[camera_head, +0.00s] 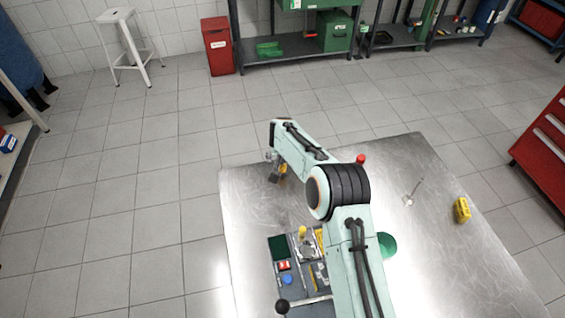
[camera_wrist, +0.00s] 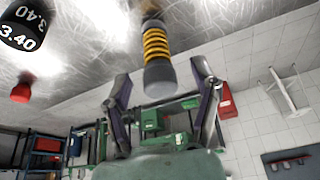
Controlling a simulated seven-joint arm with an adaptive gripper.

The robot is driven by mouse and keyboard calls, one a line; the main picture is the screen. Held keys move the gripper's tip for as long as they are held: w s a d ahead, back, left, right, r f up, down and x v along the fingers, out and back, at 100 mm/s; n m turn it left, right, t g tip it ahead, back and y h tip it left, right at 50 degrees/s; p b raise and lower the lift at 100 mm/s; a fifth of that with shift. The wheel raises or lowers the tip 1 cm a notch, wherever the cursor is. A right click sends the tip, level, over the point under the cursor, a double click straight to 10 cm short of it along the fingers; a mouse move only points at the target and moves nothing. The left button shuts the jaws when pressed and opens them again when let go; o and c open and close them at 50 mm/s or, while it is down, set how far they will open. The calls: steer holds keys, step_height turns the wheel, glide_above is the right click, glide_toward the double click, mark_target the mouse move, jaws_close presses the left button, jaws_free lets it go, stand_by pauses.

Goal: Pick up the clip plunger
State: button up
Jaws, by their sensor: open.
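A slim part with a yellow coil spring and a grey cylindrical end, likely the clip plunger (camera_wrist: 157,48), shows at the upper middle of the wrist view. My gripper (camera_wrist: 163,95) is open, one finger to each side of the part's grey end, with clear gaps. In the head view the part shows as a small yellow patch (camera_head: 283,169) by my gripper (camera_head: 273,171), near the table's back left edge. The arm partly hides the view there.
A metal table (camera_head: 440,270) holds a parts tray (camera_head: 276,268), a green bowl (camera_head: 389,245), a yellow object (camera_head: 462,210) and a thin rod (camera_head: 413,192). A black cylinder marked 3.40 (camera_wrist: 24,28) and a red knob (camera_wrist: 22,91) are left in the wrist view. The table's right side is mostly clear.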

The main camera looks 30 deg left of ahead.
steer(key=shift+w+a+f, duration=0.1)
steer(key=shift+w+f, duration=0.05)
steer(key=shift+f, duration=0.3)
jaws_close()
